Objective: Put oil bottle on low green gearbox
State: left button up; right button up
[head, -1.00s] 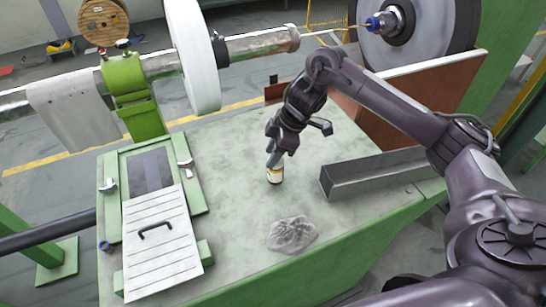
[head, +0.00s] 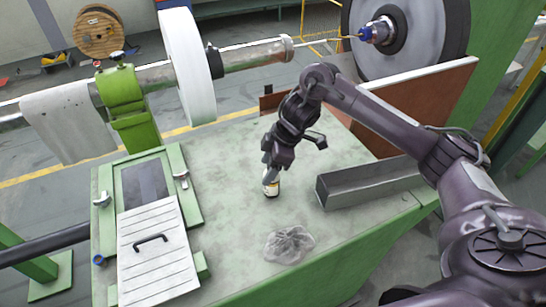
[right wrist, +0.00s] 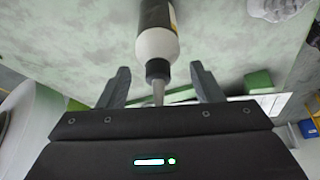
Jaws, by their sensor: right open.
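I cannot tell for sure whether this housing is the low green gearbox. My right gripper (head: 270,163) is just above the bottle and hides its upper part. In the right wrist view the bottle (right wrist: 156,42) shows a white shoulder, dark cap and pale nozzle. The nozzle points between the two parted fingers of the right gripper (right wrist: 160,88), with a gap on each side. My left gripper is out of view.
A crumpled clear sheet (head: 289,244) lies in front of the bottle. A grey metal channel (head: 370,183) lies to its right. A white slatted hatch with a handle (head: 157,260) is at the left. A shaft with a white disc (head: 187,70) runs behind.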

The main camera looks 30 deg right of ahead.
jog(key=p+v, duration=0.2)
jog(key=v, duration=1)
jog(key=shift+f, duration=0.1)
